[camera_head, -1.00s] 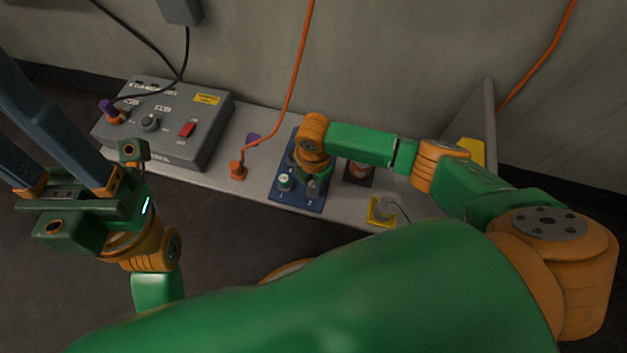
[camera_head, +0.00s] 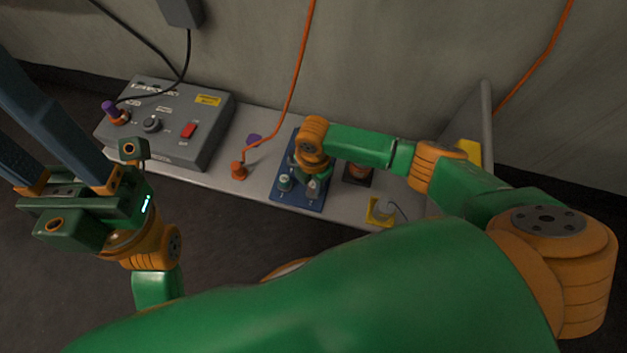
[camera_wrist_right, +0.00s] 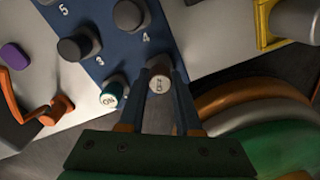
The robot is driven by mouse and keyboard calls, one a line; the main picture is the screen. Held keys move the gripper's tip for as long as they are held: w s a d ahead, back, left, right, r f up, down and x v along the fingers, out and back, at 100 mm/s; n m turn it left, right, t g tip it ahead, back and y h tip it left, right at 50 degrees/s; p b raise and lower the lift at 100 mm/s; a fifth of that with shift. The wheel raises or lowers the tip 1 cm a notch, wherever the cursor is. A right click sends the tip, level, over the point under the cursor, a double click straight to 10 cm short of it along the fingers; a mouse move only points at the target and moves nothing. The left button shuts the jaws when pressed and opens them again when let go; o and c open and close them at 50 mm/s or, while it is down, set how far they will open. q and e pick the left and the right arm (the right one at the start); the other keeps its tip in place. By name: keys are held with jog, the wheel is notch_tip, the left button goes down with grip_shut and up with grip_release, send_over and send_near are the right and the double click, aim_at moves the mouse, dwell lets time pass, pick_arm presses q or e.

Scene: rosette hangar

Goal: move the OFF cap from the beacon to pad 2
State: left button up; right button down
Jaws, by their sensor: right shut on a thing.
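The OFF cap (camera_wrist_right: 159,84) is between the fingers of my right gripper (camera_wrist_right: 160,82), its pale lettered top showing in the right wrist view. My right gripper is shut on it, over the near right corner of the blue board (camera_head: 290,201), at pad 2. I cannot tell whether the cap touches the pad. The ON cap (camera_wrist_right: 114,95) stands on pad 1 beside it. The likely beacon (camera_head: 358,171), an orange-brown piece on a dark base, is partly hidden behind my right arm. My left gripper (camera_head: 45,150) is open and empty, with its fingertips out of view.
Dark knobs (camera_wrist_right: 76,47) stand on other numbered pads close to the right gripper. A grey control box (camera_head: 190,120) is at the left of the bench. An orange cable plug (camera_head: 238,170) and a yellow holder (camera_head: 380,212) flank the board.

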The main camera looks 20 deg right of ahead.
jog(key=shift+f, duration=0.1)
jog(key=shift+f, duration=0.3)
jog(key=shift+f, duration=0.1)
dwell(0.7)
jog(key=c, duration=0.5)
grip_release()
